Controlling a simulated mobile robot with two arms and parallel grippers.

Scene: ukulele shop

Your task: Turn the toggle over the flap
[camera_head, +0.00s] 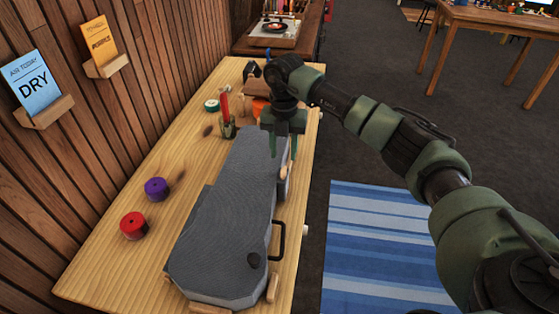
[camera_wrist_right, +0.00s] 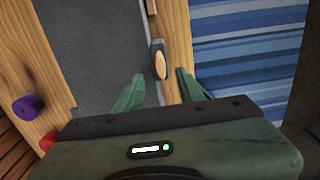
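A closed grey case (camera_head: 225,235) lies along the wooden workbench. On its right side, near the far end, is a light wooden toggle (camera_head: 284,172) beside a dark flap (camera_head: 282,187). In the right wrist view the oval wooden toggle (camera_wrist_right: 160,65) lies against the dark flap (camera_wrist_right: 156,46), at the case's edge. My right gripper (camera_head: 283,156) is over this far part of the case. Its fingers are apart and empty, and in the wrist view the toggle shows just beyond the gap between the fingertips (camera_wrist_right: 159,76). My left gripper is not in view.
A blue striped rug (camera_head: 380,250) lies on the floor right of the workbench (camera_head: 110,270).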

